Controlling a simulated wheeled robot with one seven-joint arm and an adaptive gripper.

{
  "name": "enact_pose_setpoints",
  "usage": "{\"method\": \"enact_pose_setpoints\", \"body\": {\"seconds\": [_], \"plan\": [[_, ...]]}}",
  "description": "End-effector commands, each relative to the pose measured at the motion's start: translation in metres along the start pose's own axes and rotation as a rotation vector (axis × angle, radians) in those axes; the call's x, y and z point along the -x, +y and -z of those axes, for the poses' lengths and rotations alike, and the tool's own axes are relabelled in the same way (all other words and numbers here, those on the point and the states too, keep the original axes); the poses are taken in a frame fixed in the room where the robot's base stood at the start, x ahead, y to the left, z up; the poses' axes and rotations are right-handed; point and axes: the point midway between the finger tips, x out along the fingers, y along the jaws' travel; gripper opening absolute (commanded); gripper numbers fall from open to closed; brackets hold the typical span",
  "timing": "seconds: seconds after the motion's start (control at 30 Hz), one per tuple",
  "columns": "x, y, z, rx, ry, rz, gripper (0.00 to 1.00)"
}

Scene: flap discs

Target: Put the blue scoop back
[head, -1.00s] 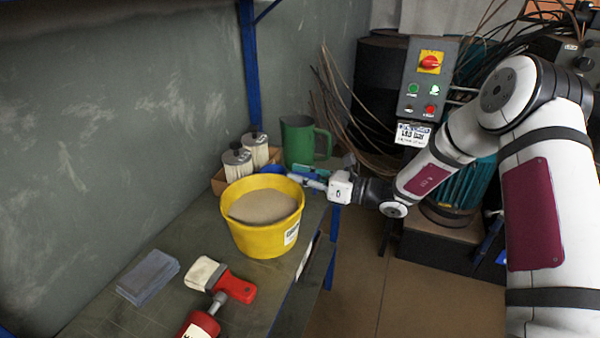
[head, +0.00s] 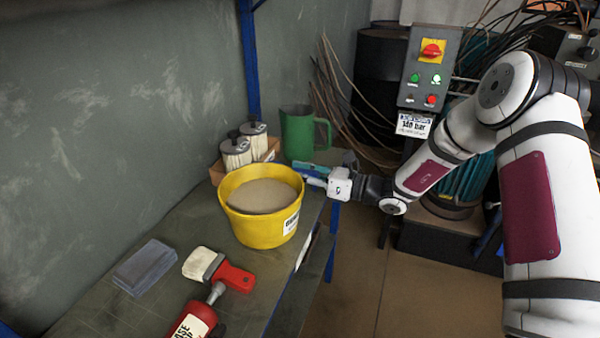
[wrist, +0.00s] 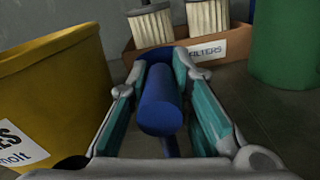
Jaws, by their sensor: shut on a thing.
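The blue scoop (wrist: 160,105) shows in the wrist view between the two teal-padded fingers of my gripper, its round handle end pointing toward the camera. My gripper (wrist: 164,68) is shut on it; the fingers hide part of the scoop. In the head view my gripper (head: 306,170) is low behind the right rim of the yellow bucket (head: 262,227), and the scoop is mostly hidden there. The bucket holds a sand-coloured material. In the wrist view the bucket (wrist: 60,85) stands to the left of my gripper, apart from it.
A box of filters (wrist: 206,50) stands beyond the gripper, by the wall. A green jug (head: 298,135) stands at its right. A brush (head: 220,269), a red bottle (head: 195,322) and a grey stack (head: 146,267) lie nearer. The bench's right edge is close.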

Motion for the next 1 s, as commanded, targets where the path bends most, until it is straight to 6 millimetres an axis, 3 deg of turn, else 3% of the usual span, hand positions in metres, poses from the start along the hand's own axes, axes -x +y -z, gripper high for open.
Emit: {"method": "enact_pose_setpoints", "body": {"seconds": [0.4,0.43,0.5,0.83,1.0], "plan": [[0.0,-0.002,0.008,0.0,0.0,0.0,0.0],[0.0,-0.002,0.007,0.0,0.0,0.0,0.26],[0.0,-0.002,0.007,0.0,0.0,0.0,0.42],[0.001,-0.002,0.007,0.0,0.0,0.0,0.43],[0.016,-0.003,0.007,0.0,0.001,0.003,0.43]]}}
